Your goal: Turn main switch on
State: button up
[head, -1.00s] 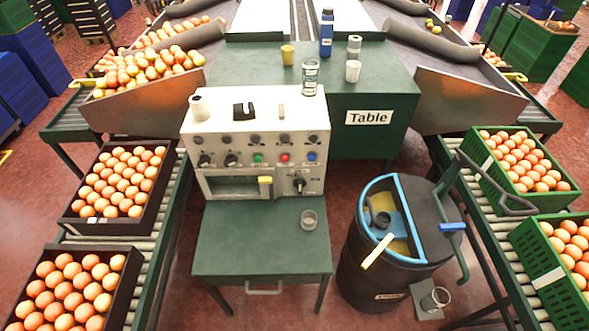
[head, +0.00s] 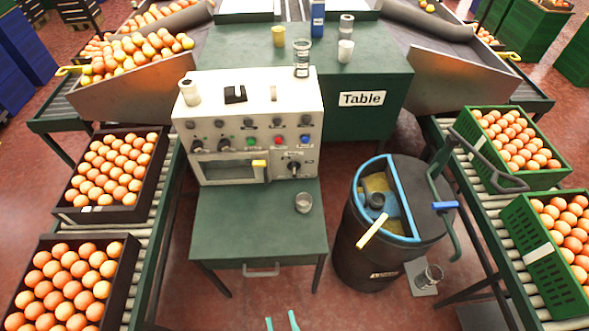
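The control box (head: 212,110) is a white panel on a small green table. A dark rotary knob with a pale handle (head: 293,169) sits at its lower right, under a small label too blurred to read for sure. Above it is a row of controls, including green (head: 251,142), red (head: 277,140) and blue (head: 305,140) buttons. I cannot tell for certain which control is the main switch. My gripper (head: 281,318) shows only as two teal fingertips at the bottom edge. They are apart with nothing between them, well in front of the small table.
The small green table (head: 240,225) holds a glass (head: 303,203) at its right. The floor in front of the table is clear.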

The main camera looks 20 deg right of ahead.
jog(key=w+d+f, duration=0.4)
jog(key=w, duration=0.4)
jog(key=m+g+h, duration=0.2)
jog(key=m+h, duration=0.1)
send_near(295, 167)
jog(key=x, duration=0.9)
jog(key=shift+w+a+f, duration=0.15)
jog(key=shift+f, duration=0.05)
jog(key=shift+c, duration=0.4)
